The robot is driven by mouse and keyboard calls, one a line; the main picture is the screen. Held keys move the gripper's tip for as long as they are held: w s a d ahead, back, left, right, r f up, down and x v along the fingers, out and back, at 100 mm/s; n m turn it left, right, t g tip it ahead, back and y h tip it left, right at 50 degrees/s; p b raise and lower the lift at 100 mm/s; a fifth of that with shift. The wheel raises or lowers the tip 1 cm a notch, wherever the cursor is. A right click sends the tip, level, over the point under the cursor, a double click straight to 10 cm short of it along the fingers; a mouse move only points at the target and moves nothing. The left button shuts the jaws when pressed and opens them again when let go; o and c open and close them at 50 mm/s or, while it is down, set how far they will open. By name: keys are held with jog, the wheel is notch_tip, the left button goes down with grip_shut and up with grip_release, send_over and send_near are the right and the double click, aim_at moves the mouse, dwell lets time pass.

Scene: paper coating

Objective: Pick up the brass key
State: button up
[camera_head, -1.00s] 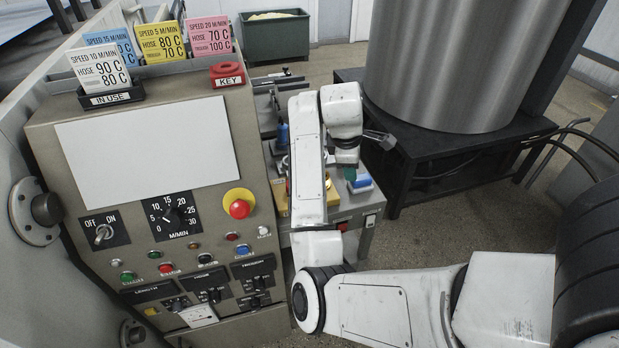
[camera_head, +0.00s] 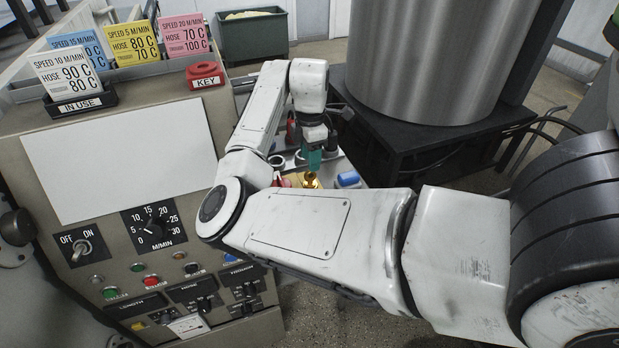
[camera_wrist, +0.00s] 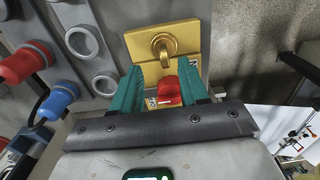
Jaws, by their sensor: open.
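The brass key (camera_wrist: 163,43) shows in the wrist view as a rounded brass piece standing on a brass plate (camera_wrist: 190,35), just beyond my fingertips. In the head view a small brass shape (camera_head: 311,180), seemingly the key, sits right below my gripper (camera_head: 314,158). In the wrist view my gripper (camera_wrist: 163,72) has its two green fingers apart, with nothing held between them. A red knob (camera_wrist: 168,92) shows between the fingers, nearer the palm. The lower part of the plate is partly hidden by the fingers.
Red and blue hose fittings (camera_wrist: 58,98) and grey round ports (camera_wrist: 82,42) lie left of the plate in the wrist view. The control panel (camera_head: 120,165) with a red KEY holder (camera_head: 205,76) stands left. A large metal drum (camera_head: 430,60) stands right.

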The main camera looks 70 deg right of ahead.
aim_at(310, 177)
jog(key=shift+s+a+f+p, duration=0.1)
jog(key=shift+a+f+p, duration=0.15)
jog(key=shift+f, duration=1.15)
jog(key=shift+a+f+p, duration=0.1)
jog(key=shift+f+p, duration=0.15)
jog(key=shift+f, duration=1.15)
grip_shut()
